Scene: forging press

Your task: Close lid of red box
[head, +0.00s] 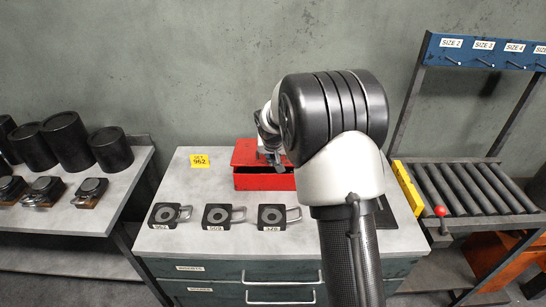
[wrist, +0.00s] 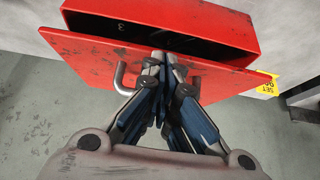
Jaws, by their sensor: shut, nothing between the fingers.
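The red box (head: 262,182) stands at the back of the grey worktop. Its lid (head: 243,152) is raised at the back, and the dark inside shows between lid and box. In the wrist view the lid (wrist: 95,58) spans below the box body (wrist: 160,18), with a metal handle (wrist: 121,78) on its face. My gripper (head: 271,158) is at the lid. In the wrist view my gripper (wrist: 163,62) is shut and empty, its tips overlapping the lid near the dark gap. I cannot tell whether they touch it.
A yellow tag (head: 200,161) stands left of the box. Several black blocks with handles (head: 216,216) lie along the worktop front (head: 183,241). The wall is close behind. A roller rack (head: 470,188) stands at the right; a shelf with black cylinders (head: 68,140) is at the left.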

